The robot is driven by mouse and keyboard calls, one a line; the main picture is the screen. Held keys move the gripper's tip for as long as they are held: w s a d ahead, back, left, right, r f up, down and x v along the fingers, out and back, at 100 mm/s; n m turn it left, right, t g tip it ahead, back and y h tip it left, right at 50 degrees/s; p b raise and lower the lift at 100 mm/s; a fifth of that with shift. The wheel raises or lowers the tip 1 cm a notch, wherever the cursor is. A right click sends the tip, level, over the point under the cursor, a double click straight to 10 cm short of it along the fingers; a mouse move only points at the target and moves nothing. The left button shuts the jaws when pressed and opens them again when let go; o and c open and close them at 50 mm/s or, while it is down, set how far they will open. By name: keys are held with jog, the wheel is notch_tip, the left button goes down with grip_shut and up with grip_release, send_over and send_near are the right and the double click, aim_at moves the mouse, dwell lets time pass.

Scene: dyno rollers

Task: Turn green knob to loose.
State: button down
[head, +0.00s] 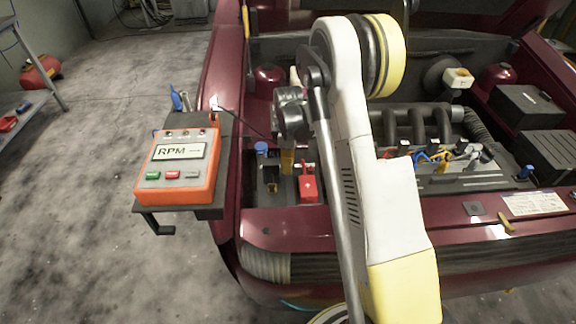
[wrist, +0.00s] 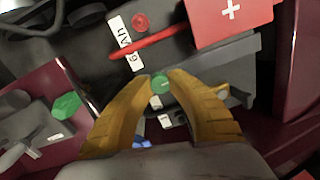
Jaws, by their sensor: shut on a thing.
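In the wrist view, my gripper (wrist: 160,82) has two yellow-brown fingers that come together at their tips. They are shut on a small round green knob (wrist: 160,86), whose top shows between the fingertips. A white label lies just below the knob, partly hidden by the fingers. I cannot read the knob's setting. In the head view my arm reaches over the car's open engine bay, and I cannot make out the gripper or the knob there.
A red box with a white cross (wrist: 230,14) and a red lever (wrist: 150,46) are close above the fingers in the wrist view. Another green piece (wrist: 66,106) is at left. An orange RPM meter (head: 178,165) stands on a shelf beside the car.

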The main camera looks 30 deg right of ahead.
dwell(0.5)
jog(key=c, duration=1.2)
grip_release()
notch_tip(320, 180, up, 12)
jog(key=shift+w, duration=0.2)
jog(key=shift+d, duration=0.15)
